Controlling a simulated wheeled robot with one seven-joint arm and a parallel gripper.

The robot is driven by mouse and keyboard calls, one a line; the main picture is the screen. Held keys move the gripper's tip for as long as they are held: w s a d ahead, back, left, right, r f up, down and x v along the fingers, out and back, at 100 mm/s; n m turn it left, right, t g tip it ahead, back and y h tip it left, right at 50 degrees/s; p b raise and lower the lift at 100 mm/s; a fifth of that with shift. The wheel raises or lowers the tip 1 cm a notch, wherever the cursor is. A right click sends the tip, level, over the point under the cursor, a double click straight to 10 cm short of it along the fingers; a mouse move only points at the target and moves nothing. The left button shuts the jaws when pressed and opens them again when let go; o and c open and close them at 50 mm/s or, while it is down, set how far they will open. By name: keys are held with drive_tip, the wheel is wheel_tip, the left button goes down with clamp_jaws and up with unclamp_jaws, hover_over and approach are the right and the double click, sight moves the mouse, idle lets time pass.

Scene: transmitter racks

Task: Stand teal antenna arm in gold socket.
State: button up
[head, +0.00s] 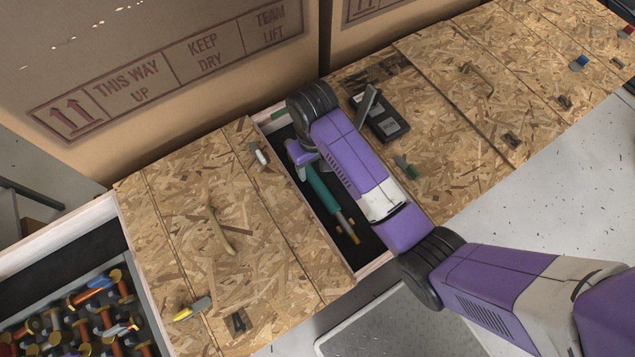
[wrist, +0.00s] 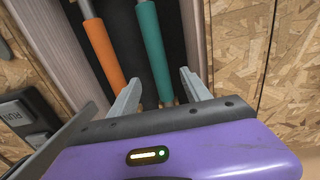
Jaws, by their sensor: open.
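The teal antenna arm (head: 322,188) lies in a dark narrow bay between board panels, its gold-coloured tip towards the front. The teal rod (wrist: 151,45) also shows in the wrist view, beside an orange rod (wrist: 102,48). My gripper (wrist: 160,80) is open and empty. In the wrist picture its fingertips are either side of the teal rod, with the orange rod outside the left finger. I cannot tell how far above the rod they are. My arm hides part of the bay in the head view. I cannot pick out a gold socket.
Wood-chip board panels (head: 190,230) flank the bay, with pale side walls. A black device (head: 380,118) lies to the right. Small loose parts lie on the boards, including a yellow-handled tool (head: 190,309). A bin of colourful gold-capped pieces (head: 92,312) is lower left. Large cardboard boxes (head: 190,60) stand behind.

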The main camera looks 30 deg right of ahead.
sight(315, 178)
wheel_tip(315, 178, down, 7)
drive_tip(key=shift+s+f+b, duration=0.1)
drive_tip(key=shift+f+b, duration=0.1)
drive_tip(key=shift+b, duration=0.45)
clamp_jaws()
